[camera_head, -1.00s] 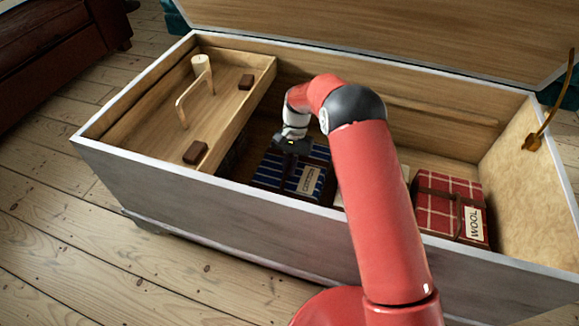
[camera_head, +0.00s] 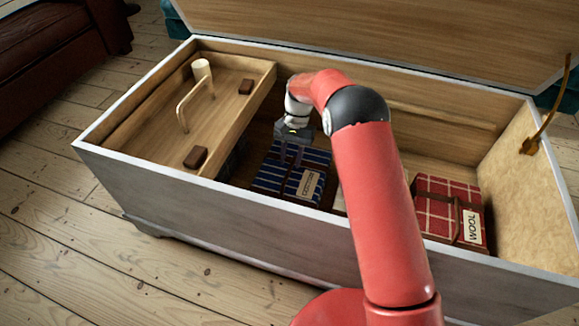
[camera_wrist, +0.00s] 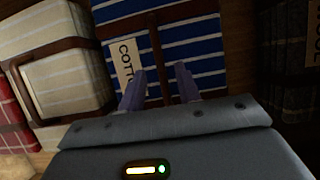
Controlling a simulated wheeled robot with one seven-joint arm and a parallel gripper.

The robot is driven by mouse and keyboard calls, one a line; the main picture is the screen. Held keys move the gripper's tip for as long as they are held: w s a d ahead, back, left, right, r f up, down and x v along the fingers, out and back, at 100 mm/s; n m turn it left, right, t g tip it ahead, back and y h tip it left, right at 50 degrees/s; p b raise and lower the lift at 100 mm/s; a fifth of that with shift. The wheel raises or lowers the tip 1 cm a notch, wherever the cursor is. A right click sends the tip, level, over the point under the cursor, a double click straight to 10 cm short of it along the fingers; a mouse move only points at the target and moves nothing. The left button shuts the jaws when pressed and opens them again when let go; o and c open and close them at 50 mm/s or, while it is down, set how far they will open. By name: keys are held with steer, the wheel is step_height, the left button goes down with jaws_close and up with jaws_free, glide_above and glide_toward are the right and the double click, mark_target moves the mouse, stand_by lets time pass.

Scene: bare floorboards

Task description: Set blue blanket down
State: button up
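The blue striped blanket (camera_head: 285,172) is folded, strapped in brown and tagged. It lies inside the open chest, between the wooden tray and my arm. It also shows in the wrist view (camera_wrist: 195,45), where its tag (camera_wrist: 126,65) reads "COTT..." before a finger hides the rest. My gripper (camera_head: 291,160) is just above the blanket in the head view.
A wooden tray (camera_head: 262,82) with a handle sits at the chest's left end. A red plaid blanket (camera_head: 447,190) tagged "WOOL" lies at the right. A cream blanket (camera_wrist: 65,85) lies beside the blue one, and a dark bundle (camera_wrist: 285,60) on the other side. The chest's front wall (camera_head: 200,205) stands close.

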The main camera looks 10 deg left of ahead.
steer(key=p+v, duration=0.1)
steer(key=v, duration=0.6)
steer(key=shift+r, duration=0.25)
steer(key=s+d+r+t, duration=0.3)
steer(key=s+d+r, duration=0.4)
steer(key=r, duration=0.4)
steer(key=s+d+r+t, duration=0.2)
steer(key=s+d+r, duration=0.2)
steer(key=d+r, duration=0.6)
steer(key=s+d+t, duration=0.2)
steer(key=s+d, duration=0.2)
steer(key=s, duration=0.6)
steer(key=s+d+n+t, duration=0.1)
steer(key=s+d+t, duration=0.2)
steer(key=s, duration=0.8)
steer(key=shift+d+n+h, duration=0.3)
steer(key=shift+d, duration=0.65)
